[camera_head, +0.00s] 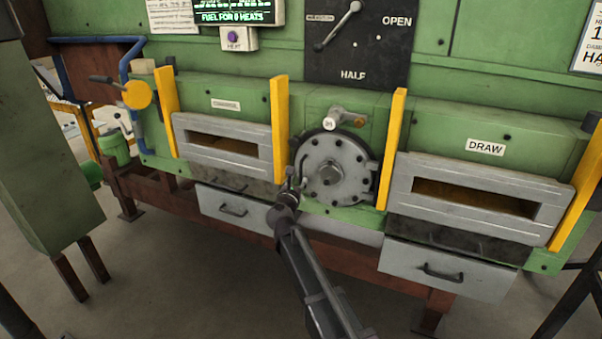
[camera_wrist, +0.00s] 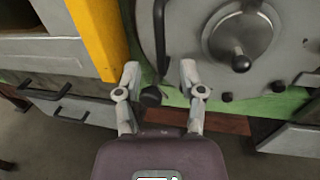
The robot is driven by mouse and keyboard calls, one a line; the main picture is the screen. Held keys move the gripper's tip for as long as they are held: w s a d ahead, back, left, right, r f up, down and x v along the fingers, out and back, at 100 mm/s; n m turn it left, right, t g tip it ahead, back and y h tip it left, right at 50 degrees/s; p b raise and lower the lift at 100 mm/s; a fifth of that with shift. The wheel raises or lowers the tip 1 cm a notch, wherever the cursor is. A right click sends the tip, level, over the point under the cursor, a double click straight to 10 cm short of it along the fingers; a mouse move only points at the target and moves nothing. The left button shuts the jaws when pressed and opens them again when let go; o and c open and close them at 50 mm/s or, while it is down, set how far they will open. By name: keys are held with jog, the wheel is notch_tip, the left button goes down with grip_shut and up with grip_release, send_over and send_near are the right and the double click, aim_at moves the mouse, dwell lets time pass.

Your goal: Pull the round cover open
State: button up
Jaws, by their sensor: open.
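The round cover (camera_head: 333,168) is a grey bolted disc on the green furnace front, between two yellow posts. It looks shut against the front. In the wrist view the cover (camera_wrist: 205,55) fills the upper right, with a dark knob (camera_wrist: 240,62) on its hub. A dark upright bar (camera_wrist: 159,35) shows at its left edge. My gripper (camera_head: 292,183) is at the cover's lower left edge. In the wrist view my gripper (camera_wrist: 160,71) is open, its fingers either side of the bar's lower end and a dark round piece (camera_wrist: 150,97). I cannot tell whether they touch.
A yellow post (camera_head: 281,130) stands just left of my gripper, another (camera_head: 392,150) right of the cover. The CHARGE door (camera_head: 225,165) and DRAW door (camera_head: 480,205) flank it. A handled lever (camera_head: 345,117) sits above the cover. Grey drawers (camera_head: 235,207) are below. Floor in front is clear.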

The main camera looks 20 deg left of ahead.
aim_at(301, 173)
jog(key=shift+w+a, duration=0.2)
jog(key=shift+w, duration=1.3)
jog(key=shift+w+a, duration=0.15)
jog(key=shift+w, duration=1.35)
grip_shut()
